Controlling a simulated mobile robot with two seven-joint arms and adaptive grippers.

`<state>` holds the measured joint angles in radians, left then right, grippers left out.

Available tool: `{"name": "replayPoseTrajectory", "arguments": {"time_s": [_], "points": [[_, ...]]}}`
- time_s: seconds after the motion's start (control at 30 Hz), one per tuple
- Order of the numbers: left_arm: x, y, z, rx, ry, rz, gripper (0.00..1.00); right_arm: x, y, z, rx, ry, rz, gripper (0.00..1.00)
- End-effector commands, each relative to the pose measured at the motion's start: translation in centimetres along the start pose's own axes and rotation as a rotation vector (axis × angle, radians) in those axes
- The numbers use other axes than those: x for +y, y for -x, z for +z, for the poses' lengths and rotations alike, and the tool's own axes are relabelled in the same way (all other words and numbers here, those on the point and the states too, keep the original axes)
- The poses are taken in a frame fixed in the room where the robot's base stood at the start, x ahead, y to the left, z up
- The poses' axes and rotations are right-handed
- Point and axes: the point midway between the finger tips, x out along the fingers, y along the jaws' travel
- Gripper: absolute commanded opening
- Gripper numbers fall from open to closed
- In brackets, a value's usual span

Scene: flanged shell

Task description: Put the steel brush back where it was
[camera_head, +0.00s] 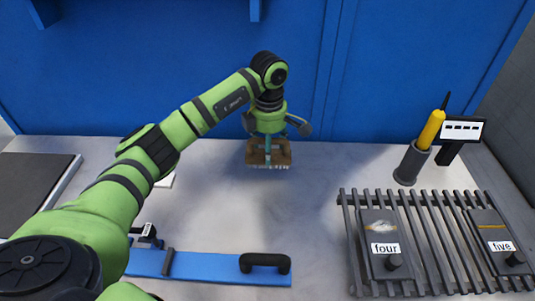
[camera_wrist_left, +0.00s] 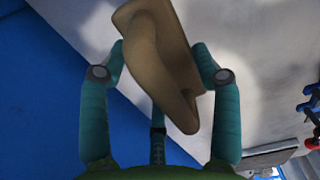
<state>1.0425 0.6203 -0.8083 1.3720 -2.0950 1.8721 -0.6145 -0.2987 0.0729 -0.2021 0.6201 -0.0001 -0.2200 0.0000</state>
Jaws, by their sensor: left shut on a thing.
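The steel brush (camera_head: 268,155) has a brown wooden body with a thin pale row along its lower edge. It is upright near the back of the grey table, close to the blue wall. My left gripper (camera_head: 272,141) is above it, shut on it. In the left wrist view the brown body of the brush (camera_wrist_left: 158,55) lies between the teal fingers of my left gripper (camera_wrist_left: 160,68). I cannot tell whether the brush touches the table. My right gripper is not in view.
A slatted dark rack (camera_head: 412,220) at the right bears plates labelled "four" (camera_head: 379,265) and "five" (camera_head: 492,262). A yellow-handled tool (camera_head: 431,130) stands in a grey cup (camera_head: 410,163) beside a small sign (camera_head: 462,130). A blue bar (camera_head: 215,267) lies in front. The table's middle is clear.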

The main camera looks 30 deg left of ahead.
Motion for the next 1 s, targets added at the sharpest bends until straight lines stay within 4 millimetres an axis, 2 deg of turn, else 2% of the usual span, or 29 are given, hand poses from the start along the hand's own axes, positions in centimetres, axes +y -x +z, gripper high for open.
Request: {"name": "replayPoseTrajectory", "arguments": {"time_s": [0.07,0.37,0.77,0.8,0.83,1.0], "points": [[-0.1,-0.3,-0.3,0.0,-0.001,0.0,0.33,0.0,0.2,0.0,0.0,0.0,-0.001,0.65],[-0.1,-3.9,-0.3,-0.002,-0.001,-0.001,0.33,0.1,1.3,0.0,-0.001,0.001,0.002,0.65],[0.0,-4.7,-0.3,-0.001,-0.001,0.001,0.33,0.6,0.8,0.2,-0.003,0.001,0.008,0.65],[0.0,-4.6,-0.3,-0.001,-0.001,0.001,0.76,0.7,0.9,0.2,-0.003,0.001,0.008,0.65],[0.0,-4.5,-0.3,-0.001,-0.001,0.001,0.87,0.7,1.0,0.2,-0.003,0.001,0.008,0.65],[0.0,-4.5,-0.3,-0.001,-0.001,0.001,0.87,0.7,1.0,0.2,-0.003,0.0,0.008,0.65]]}}
